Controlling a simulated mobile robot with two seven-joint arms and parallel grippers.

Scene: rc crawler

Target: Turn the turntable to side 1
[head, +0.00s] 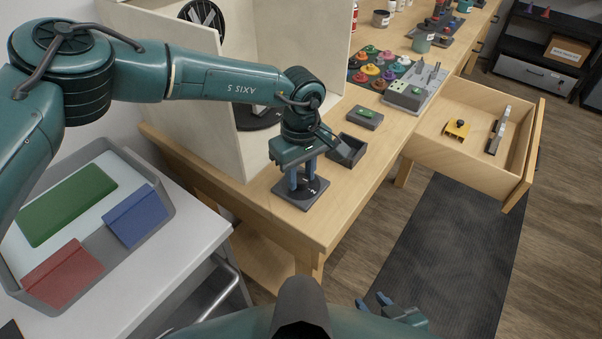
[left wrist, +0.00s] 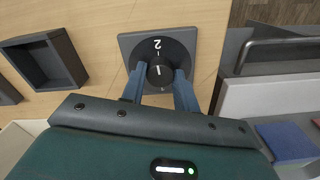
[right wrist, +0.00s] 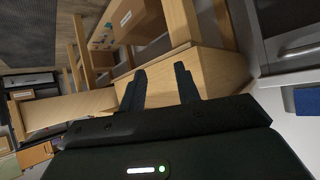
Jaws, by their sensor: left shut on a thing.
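A dark square plate (head: 301,192) with a round dial stands at the near corner of the wooden bench. In the left wrist view the plate (left wrist: 124,42) carries a black dial (left wrist: 178,48) with a white 2 on its far side. My left gripper (head: 304,184) points down and is shut on the dial's round black knob (left wrist: 160,71), one finger on each side. The knob has a white line on top; the dial's near side is partly hidden. A black disc (head: 257,117) lies inside the pale booth, partly hidden by my arm. My right gripper (right wrist: 162,85) is open and empty, low off the bench.
A small open dark box (head: 347,151) and a grey block with a green button (head: 364,117) sit close right of the dial. An open drawer (head: 470,168) juts out at the right.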

